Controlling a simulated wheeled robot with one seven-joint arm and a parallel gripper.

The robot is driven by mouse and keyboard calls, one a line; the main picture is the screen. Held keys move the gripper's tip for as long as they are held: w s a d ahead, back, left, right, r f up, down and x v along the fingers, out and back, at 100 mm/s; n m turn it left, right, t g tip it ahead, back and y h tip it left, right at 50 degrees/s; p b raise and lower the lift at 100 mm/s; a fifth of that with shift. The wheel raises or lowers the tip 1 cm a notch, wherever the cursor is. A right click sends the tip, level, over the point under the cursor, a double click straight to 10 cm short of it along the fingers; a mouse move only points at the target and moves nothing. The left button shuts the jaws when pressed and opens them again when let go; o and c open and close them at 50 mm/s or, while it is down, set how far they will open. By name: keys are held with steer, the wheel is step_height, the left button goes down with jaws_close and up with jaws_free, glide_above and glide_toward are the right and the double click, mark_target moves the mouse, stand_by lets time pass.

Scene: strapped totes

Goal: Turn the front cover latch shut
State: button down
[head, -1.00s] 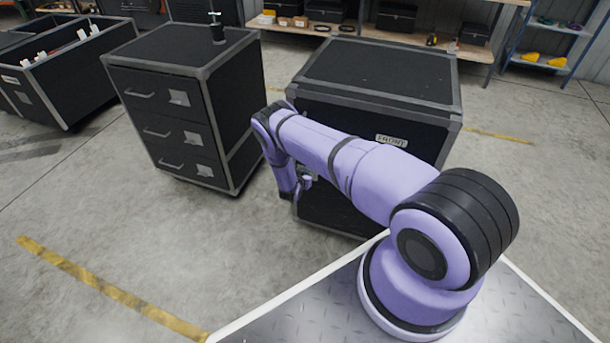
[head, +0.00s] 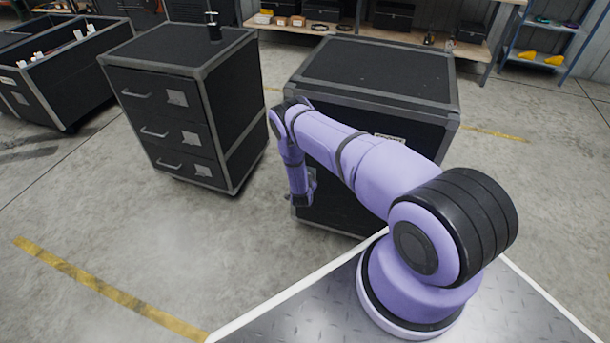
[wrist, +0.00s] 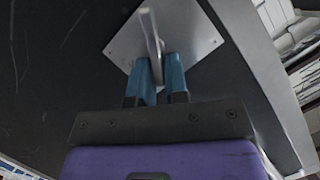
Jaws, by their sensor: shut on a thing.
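The front cover latch (wrist: 150,32) shows in the wrist view as a grey handle standing out from a square metal plate (wrist: 198,42) on a black panel. My gripper (wrist: 157,72) has its two blue fingers shut on the handle, one on each side. In the head view the black tote with the FRONT label (head: 390,138) stands behind my arm. My gripper end (head: 302,190) is low at the left part of its front face. The latch itself is hidden there by my arm.
A black drawer cabinet (head: 165,125) stands left of the tote, with a gap of floor between them. An open black bin (head: 30,75) is at the far left. Shelves (head: 470,48) line the back wall. The floor at front left is clear.

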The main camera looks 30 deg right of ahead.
steer(key=m+t, duration=0.1)
steer(key=m, duration=0.2)
steer(key=f+m+t, duration=0.1)
steer(key=m+t, duration=0.1)
steer(key=m, duration=0.1)
steer(key=s+f+m+t, duration=0.1)
steer(key=m, duration=0.1)
steer(key=shift+d+f+m+t, duration=0.1)
steer(key=shift+d+m+t, duration=0.2)
steer(key=shift+d+m, duration=0.1)
stand_by(0.4)
steer(key=c, duration=1.2)
jaws_free()
steer(key=shift+c, duration=0.2)
steer(key=shift+s+a, duration=0.1)
steer(key=v, duration=1)
steer(key=shift+s+a, duration=0.15)
steer(key=shift+s, duration=0.1)
steer(key=shift+f, duration=0.1)
